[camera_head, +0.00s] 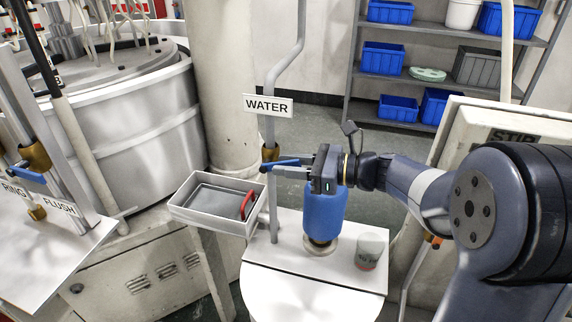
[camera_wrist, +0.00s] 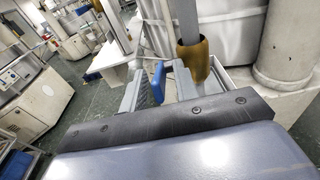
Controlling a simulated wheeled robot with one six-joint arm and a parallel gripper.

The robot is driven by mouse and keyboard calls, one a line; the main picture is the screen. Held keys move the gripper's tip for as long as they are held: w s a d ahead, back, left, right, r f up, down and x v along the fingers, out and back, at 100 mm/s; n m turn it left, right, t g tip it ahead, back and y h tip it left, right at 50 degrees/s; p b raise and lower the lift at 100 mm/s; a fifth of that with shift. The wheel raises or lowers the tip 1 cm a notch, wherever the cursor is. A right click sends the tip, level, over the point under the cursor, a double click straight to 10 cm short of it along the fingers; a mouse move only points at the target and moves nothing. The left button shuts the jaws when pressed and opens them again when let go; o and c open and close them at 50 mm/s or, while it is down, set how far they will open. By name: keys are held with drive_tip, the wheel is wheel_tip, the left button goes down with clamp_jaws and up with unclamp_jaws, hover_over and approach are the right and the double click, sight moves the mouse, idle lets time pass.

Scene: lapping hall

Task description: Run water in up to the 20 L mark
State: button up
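The water valve has a brass body (camera_head: 270,153) on a grey pipe under a WATER sign (camera_head: 268,105), with a blue lever (camera_head: 281,162). My gripper (camera_head: 285,168) reaches left to this lever. In the wrist view the blue lever (camera_wrist: 158,82) sits between the two fingers of my gripper (camera_wrist: 162,88), with a gap on its right side, and the brass body (camera_wrist: 195,60) is just beyond. The fingers look open, around the lever rather than clamped on it. A white rounded vessel top (camera_head: 300,298) is below. No 20 L mark, water level or flow is visible.
A blue bottle-like thing (camera_head: 325,213) and a pale cup (camera_head: 370,250) are on the stand below my gripper. A grey tray (camera_head: 210,215) with a red-handled item is left of the pipe. RING and FLUSH valves (camera_head: 30,175) are far left. Shelves with blue bins (camera_head: 382,58) stand behind.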

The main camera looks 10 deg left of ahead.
drive_tip(key=s+d+b, duration=0.1)
drive_tip(key=d, duration=0.5)
drive_tip(key=shift+d+r, duration=0.35)
drive_tip(key=shift+r, duration=0.05)
idle(0.5)
